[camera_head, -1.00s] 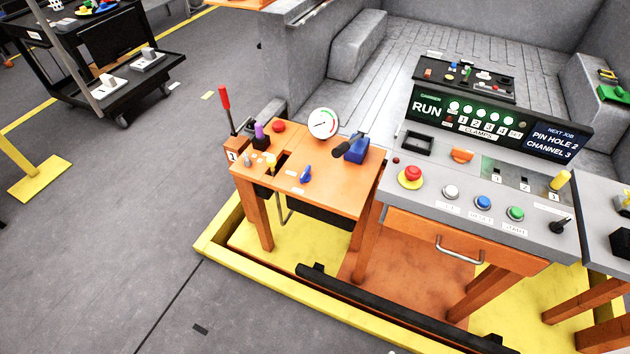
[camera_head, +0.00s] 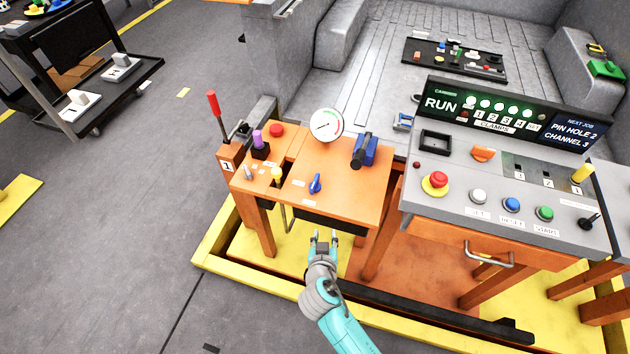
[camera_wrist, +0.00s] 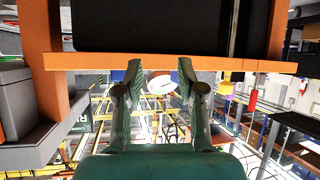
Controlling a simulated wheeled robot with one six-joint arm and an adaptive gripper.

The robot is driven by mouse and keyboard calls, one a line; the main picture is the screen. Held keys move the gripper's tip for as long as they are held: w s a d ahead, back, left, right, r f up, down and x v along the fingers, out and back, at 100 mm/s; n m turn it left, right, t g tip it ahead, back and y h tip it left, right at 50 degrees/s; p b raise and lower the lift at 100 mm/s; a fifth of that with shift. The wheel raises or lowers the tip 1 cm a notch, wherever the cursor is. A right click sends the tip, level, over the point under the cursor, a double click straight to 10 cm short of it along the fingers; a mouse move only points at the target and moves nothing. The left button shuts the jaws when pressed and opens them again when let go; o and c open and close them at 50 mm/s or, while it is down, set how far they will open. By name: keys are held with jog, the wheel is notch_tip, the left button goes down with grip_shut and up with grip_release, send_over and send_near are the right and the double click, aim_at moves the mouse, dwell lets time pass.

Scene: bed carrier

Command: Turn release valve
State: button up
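A small blue lever knob (camera_head: 315,184), which may be the release valve, stands on the top of the small orange table (camera_head: 345,204). Its label is too small to read. A blue block with a black handle (camera_head: 364,151) sits at the table's right side, and a round white gauge (camera_head: 326,125) stands at its back. My gripper (camera_head: 322,234) is open and empty, in front of the table's front edge and apart from the knob. In the wrist view my gripper (camera_wrist: 160,70) shows two spread fingers below the table edge (camera_wrist: 100,61); the knob is not seen there.
A red-handled lever (camera_head: 214,105), a purple knob (camera_head: 259,138), a red button (camera_head: 277,130) and a yellow knob (camera_head: 277,173) crowd the table's left side. The grey control console (camera_head: 460,205) stands close at right. A yellow frame (camera_head: 240,268) borders the floor.

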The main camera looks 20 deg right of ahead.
aim_at(314, 183)
jog(key=w+a+r+m+h, duration=0.35)
jog(key=w+r, duration=0.35)
jog(key=w, duration=0.3)
jog(key=shift+y, duration=0.25)
jog(key=x, duration=1)
jog(key=shift+d+f, duration=0.15)
jog(key=shift+d, duration=0.3)
grip_shut()
